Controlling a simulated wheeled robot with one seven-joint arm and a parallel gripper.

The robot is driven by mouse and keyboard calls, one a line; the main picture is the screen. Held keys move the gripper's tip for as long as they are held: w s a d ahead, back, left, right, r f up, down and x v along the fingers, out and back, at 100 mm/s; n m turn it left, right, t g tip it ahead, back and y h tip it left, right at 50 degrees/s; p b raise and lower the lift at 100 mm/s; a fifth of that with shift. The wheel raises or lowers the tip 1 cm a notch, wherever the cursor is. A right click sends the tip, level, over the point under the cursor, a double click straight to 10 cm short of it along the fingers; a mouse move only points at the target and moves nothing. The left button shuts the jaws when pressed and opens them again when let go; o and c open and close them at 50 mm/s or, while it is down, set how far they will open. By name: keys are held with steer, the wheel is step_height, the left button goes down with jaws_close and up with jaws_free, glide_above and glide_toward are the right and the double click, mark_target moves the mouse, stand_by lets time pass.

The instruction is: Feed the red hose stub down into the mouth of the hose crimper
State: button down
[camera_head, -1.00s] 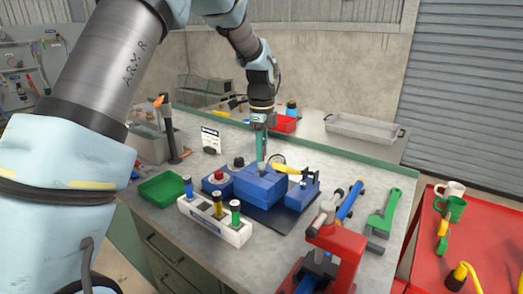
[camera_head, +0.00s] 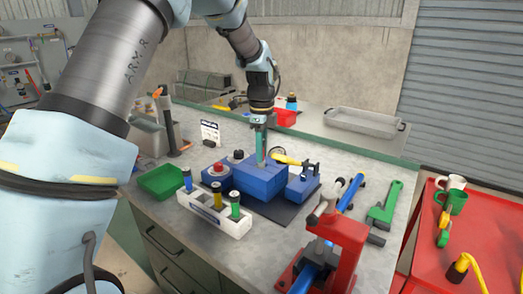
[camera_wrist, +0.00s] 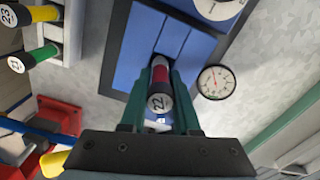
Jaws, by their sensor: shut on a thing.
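My gripper (camera_wrist: 160,90) is shut on the red hose stub (camera_wrist: 160,74), which has a white end cap marked 22 facing the wrist camera. In the head view my green-fingered gripper (camera_head: 261,155) points down over the blue hose crimper (camera_head: 268,188); the stub is hard to make out there. In the wrist view the blue crimper (camera_wrist: 140,50) lies beyond the stub, with a dark gap between its blocks in line with the stub's far end. Whether the far end is inside the mouth is hidden.
A white rack (camera_head: 212,217) with several coloured stubs stands left of the crimper. A round gauge (camera_wrist: 214,82) is right of the stub in the wrist view. A green tray (camera_head: 161,181), a red press (camera_head: 340,235) and a green wrench (camera_head: 385,210) are nearby.

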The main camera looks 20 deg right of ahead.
steer(key=shift+f, duration=0.2)
steer(key=shift+f+b, duration=0.3)
steer(key=shift+f, duration=0.35)
steer(key=c, duration=0.6)
jaws_free()
steer(key=shift+o, duration=0.2)
steer(key=shift+r, duration=0.1)
step_height(320, 180, up, 6)
steer(key=p, duration=0.5)
